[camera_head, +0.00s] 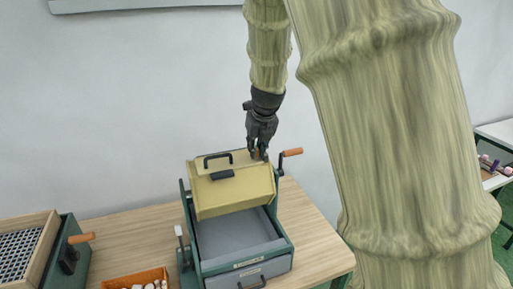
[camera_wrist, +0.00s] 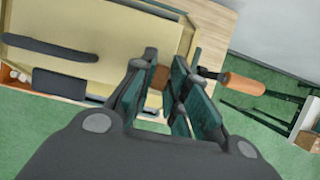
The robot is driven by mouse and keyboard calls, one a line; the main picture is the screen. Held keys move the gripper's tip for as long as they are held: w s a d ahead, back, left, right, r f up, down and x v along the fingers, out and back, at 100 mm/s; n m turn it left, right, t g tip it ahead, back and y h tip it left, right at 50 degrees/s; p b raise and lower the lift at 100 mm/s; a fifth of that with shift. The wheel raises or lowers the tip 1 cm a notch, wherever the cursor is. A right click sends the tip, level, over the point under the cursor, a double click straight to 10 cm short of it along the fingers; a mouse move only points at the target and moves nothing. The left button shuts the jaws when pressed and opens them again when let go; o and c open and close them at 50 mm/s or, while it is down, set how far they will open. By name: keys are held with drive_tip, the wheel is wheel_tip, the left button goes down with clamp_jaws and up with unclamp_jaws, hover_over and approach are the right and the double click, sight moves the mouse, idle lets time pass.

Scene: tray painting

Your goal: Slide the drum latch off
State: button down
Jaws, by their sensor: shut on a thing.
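The drum is a yellow box-shaped body (camera_head: 235,195) held tilted in a green frame (camera_head: 187,217) on the wooden table. A black bar handle (camera_head: 217,157) and a dark block (camera_head: 222,174) sit on its top face. My gripper (camera_head: 259,153) is at the drum's top right edge, pointing down. In the wrist view its fingers (camera_wrist: 165,92) are closed around a small brown piece (camera_wrist: 160,77), which looks like the knob of the drum latch. The rest of the latch is hidden by the fingers.
A crank with an orange handle (camera_head: 291,152) stands close right of my gripper and also shows in the wrist view (camera_wrist: 243,83). A grey drawer (camera_head: 250,275) is below the drum. An orange bin (camera_head: 137,279) and a mesh-topped box (camera_head: 20,252) stand left. The table's right side is clear.

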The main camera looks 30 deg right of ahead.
sight(245, 158)
drive_tip(key=shift+a, duration=0.1)
drive_tip(key=shift+w+a+r+p, duration=0.1)
drive_tip(key=shift+a+r+p, duration=0.05)
drive_tip(key=shift+a+p, duration=0.15)
drive_tip(key=shift+w+a+p, duration=0.15)
drive_tip(key=shift+a+p, duration=0.2)
drive_tip(key=shift+a, duration=0.15)
drive_tip(key=shift+w+a+p, duration=0.15)
drive_tip(key=shift+a+p, duration=0.2)
drive_tip(key=shift+a, duration=0.15)
drive_tip(key=c, duration=1.6)
unclamp_jaws()
drive_tip(key=shift+o, duration=1.1)
drive_tip(key=shift+a, duration=0.2)
drive_tip(key=shift+d, duration=0.25)
drive_tip(key=v, duration=1.1)
drive_tip(key=shift+s+a+r, duration=0.25)
drive_tip(key=shift+r, duration=0.05)
